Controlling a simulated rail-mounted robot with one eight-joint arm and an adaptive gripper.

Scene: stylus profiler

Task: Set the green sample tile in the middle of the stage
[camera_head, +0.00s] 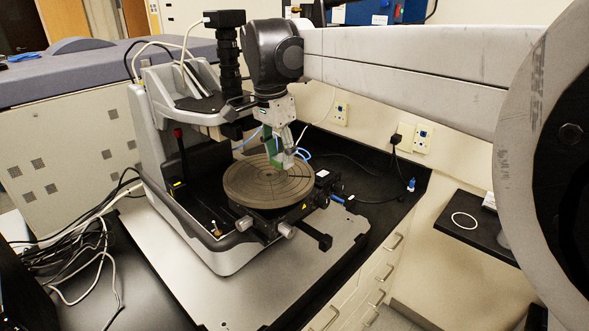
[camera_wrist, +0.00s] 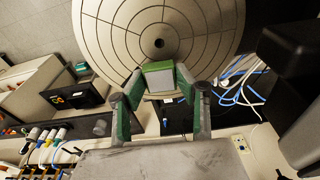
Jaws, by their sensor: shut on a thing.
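The stage is a round tan disc (camera_head: 245,187) with dark rings and radial lines. In the wrist view the stage (camera_wrist: 110,34) fills the top, with a dark hole at its centre. My gripper (camera_head: 280,163) is above the back right part of the stage in the head view. In the wrist view my gripper (camera_wrist: 159,80) is shut on the green sample tile (camera_wrist: 158,81), a small block with a pale grey top face. The tile overlaps the stage's near edge there, below the centre hole. The height of the gap to the stage is hard to tell.
The profiler's grey body (camera_head: 155,135) and black camera column (camera_head: 228,60) stand close to the left of my gripper. Knobs (camera_head: 283,229) stick out at the stage's front. Blue and white cables lie behind the stage. The base plate (camera_head: 290,265) in front is clear.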

